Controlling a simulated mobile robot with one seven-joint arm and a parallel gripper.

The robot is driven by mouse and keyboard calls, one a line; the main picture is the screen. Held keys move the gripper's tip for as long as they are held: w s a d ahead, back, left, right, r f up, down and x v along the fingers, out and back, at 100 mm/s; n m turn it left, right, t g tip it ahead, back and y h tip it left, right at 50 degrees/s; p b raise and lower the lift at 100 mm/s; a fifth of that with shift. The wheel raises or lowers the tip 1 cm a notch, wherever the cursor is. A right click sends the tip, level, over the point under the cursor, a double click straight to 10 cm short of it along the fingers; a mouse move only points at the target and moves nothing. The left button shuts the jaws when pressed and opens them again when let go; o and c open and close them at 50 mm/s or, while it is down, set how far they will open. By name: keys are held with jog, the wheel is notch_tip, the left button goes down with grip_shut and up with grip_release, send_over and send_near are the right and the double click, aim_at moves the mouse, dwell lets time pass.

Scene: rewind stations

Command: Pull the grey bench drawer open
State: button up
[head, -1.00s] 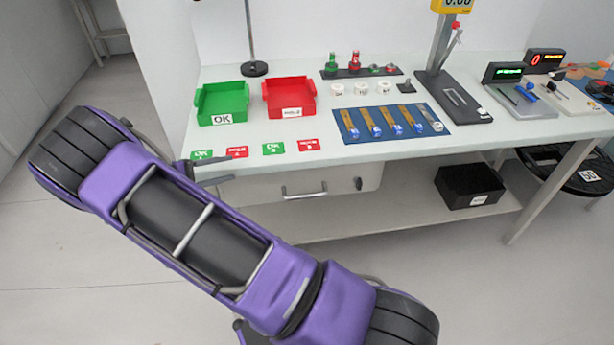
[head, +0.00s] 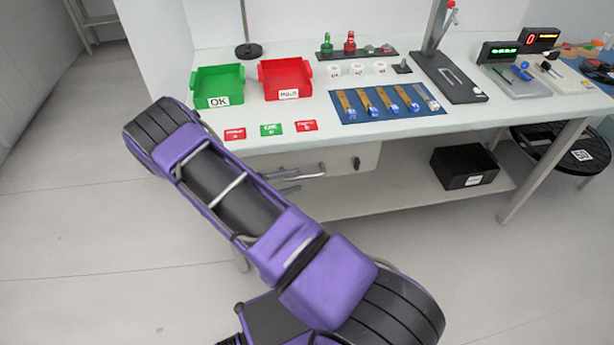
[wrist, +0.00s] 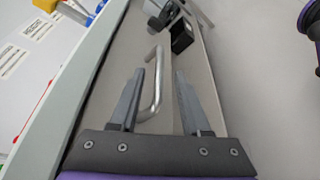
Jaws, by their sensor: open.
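The grey bench drawer (head: 340,158) sits under the front edge of the white bench and looks shut. Its metal bar handle (head: 308,173) is partly covered by my gripper (head: 284,182) in the head view. In the wrist view the drawer front (wrist: 125,52) runs beside my jaws, and the bar handle (wrist: 157,82) shows between the two fingers. My gripper (wrist: 162,75) is open, with one finger on each side of the handle in that picture. I cannot tell whether either finger touches the bar.
On the bench stand a green tray (head: 219,86), a red tray (head: 285,80) and a blue mat (head: 388,103) with several tools. A black bin (head: 464,166) stands on the lower shelf. A round black stool (head: 570,152) is at the right. The floor before the bench is clear.

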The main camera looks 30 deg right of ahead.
aim_at(302, 178)
jog(key=x, duration=0.5)
jog(key=shift+d, duration=0.15)
grip_shut()
dwell(1.3)
